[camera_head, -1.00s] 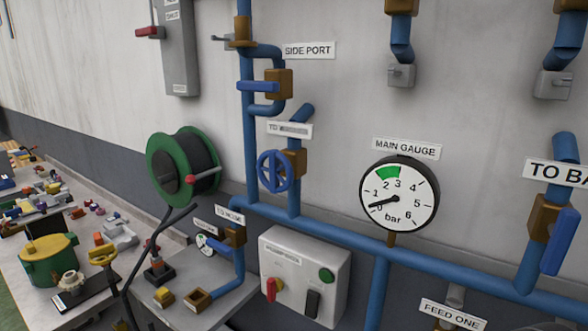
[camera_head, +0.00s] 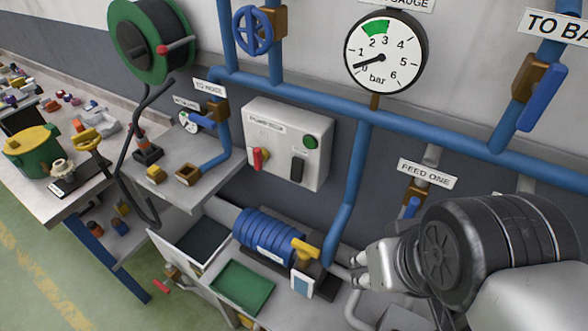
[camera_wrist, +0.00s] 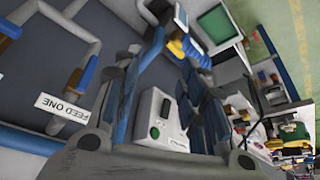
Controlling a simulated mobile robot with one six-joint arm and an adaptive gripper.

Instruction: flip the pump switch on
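A pale control box (camera_head: 280,118) with a blurred label hangs on the wall below the blue pipe. It carries a red handle (camera_head: 257,157), a dark upright rocker (camera_head: 297,169) and a green round button (camera_head: 311,142). I cannot read which of these is the pump switch, nor its setting. The box also shows in the wrist view (camera_wrist: 176,136), between my fingers and beyond them. My gripper (camera_wrist: 178,62) is open and empty, apart from the box.
The main gauge (camera_head: 386,52) needle points near zero. Blue pipes run above and right of the box. A FEED ONE label (camera_head: 428,173) and valve are near my arm. A bench (camera_head: 60,203) stands left.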

